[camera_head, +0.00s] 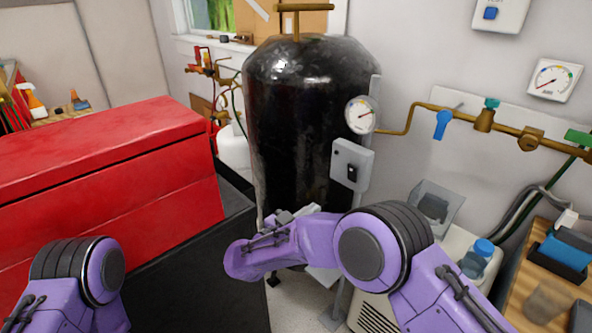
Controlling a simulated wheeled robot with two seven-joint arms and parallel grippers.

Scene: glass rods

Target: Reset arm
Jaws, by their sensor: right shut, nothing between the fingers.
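My right arm comes in from the lower right and bends to the left in front of the black tank. My right gripper (296,214) is a small grey shape just behind the purple forearm, near the tank's lower part. It is shut and holds nothing, and the forearm partly hides it. Only a purple and black joint of my left arm shows at the lower left; its gripper is outside the picture. I cannot make out any glass rods.
A tall black tank (290,130) with a gauge (360,115) and grey switch box (351,166) stands close behind my right arm. A red chest (100,165) fills the left. A wooden surface (520,288) and blue-capped bottle (476,260) are at right.

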